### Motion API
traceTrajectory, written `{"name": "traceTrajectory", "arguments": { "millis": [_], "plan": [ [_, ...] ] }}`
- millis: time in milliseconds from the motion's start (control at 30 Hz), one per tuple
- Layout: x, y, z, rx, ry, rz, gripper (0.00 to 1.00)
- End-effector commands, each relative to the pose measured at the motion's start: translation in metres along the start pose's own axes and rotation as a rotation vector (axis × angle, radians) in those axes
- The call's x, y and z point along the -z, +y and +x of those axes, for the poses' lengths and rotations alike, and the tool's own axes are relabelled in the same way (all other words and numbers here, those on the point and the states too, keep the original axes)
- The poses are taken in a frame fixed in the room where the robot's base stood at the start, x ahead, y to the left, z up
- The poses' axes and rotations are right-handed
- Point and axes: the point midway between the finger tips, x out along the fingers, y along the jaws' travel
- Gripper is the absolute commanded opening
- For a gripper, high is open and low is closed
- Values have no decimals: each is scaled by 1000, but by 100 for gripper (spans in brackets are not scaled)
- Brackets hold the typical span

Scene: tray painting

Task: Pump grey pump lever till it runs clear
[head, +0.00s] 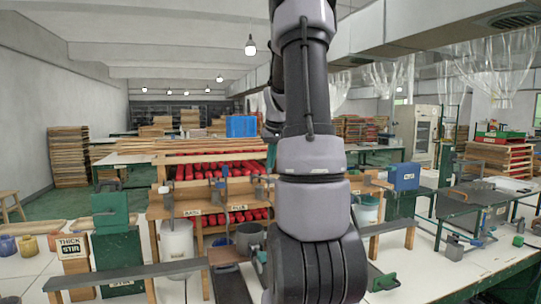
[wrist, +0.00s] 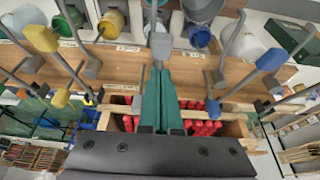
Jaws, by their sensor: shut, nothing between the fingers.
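In the wrist view, my gripper (wrist: 160,74) has its two green fingers together, with nothing between them. A grey lever knob (wrist: 160,46) is right at the fingertips; I cannot tell whether they touch. Yellow (wrist: 60,98) and blue (wrist: 271,60) knobs are on other levers along the wooden rail (wrist: 120,62). In the head view my arm hides the gripper and the middle of the pump rack (head: 160,211). The pump outlets and any flow cannot be made out.
A white bucket (head: 177,241) and a grey bucket (head: 249,236) stand at the rack. Red bottles (head: 225,168) fill the shelf behind. A green machine (head: 112,215) stands left, and a bench with a vise (head: 455,246) is right. Several other levers crowd the gripper's sides.

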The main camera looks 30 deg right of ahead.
Motion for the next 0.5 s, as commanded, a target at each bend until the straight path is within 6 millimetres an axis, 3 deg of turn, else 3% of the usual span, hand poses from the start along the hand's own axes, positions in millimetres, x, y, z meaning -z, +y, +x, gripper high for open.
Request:
{"name": "traceTrajectory", "arguments": {
  "millis": [500],
  "plan": [
    [-4,0,9,2,-3,1,0]
  ]
}}
